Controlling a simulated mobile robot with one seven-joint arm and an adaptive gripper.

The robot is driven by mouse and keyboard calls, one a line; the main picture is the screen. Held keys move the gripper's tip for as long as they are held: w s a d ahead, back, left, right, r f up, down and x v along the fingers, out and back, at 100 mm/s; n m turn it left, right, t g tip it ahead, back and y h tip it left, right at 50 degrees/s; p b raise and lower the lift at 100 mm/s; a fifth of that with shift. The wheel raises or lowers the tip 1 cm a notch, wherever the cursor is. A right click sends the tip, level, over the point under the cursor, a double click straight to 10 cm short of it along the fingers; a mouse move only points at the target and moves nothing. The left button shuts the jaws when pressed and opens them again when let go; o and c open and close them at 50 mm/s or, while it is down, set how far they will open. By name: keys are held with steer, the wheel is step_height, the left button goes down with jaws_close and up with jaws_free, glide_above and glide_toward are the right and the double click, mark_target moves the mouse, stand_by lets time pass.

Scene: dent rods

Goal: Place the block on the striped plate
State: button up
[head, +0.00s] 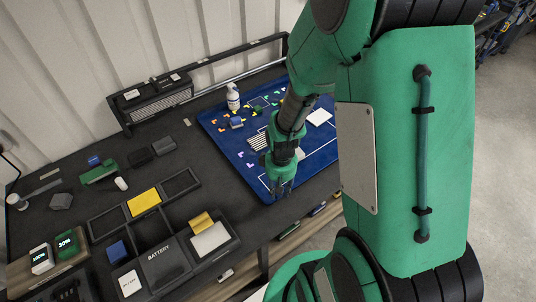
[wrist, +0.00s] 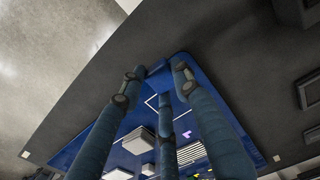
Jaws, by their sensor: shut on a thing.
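My gripper (head: 282,188) is low over the front corner of the blue mat, and its fingers also show in the wrist view (wrist: 157,75). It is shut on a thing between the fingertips. The fingers and the blue mat behind make that thing hard to make out; I take it to be the block. The striped plate (head: 258,141) lies on the mat, up and left of my gripper in the head view. Its black and white stripes also show in the wrist view (wrist: 191,153), partly behind a finger.
The blue mat (head: 222,138) also bears a plain white plate (head: 319,117), a small blue-grey object (head: 236,122), a spray bottle (head: 233,97) and several coloured pieces. Black trays (head: 181,184) and a battery box (head: 165,262) stand left. The table's front edge is close to my gripper.

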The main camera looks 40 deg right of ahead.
steer(key=shift+n, duration=0.4)
steer(key=w+d, duration=0.2)
steer(key=w, duration=0.2)
steer(key=w+d+p, duration=0.1)
steer(key=w+d, duration=0.1)
steer(key=w, duration=0.3)
steer(key=w+d+r+p, duration=0.1)
steer(key=w+d, duration=0.2)
steer(key=w, duration=0.2)
steer(key=shift+w, duration=0.15)
steer(key=shift+d, duration=0.1)
glide_above(263, 139)
steer(key=shift+f, duration=0.75)
steer(key=shift+f, duration=1.75)
steer(key=shift+f+b, duration=0.15)
steer(key=shift+b, duration=0.2)
steer(key=o, duration=1)
steer(key=shift+o, duration=0.2)
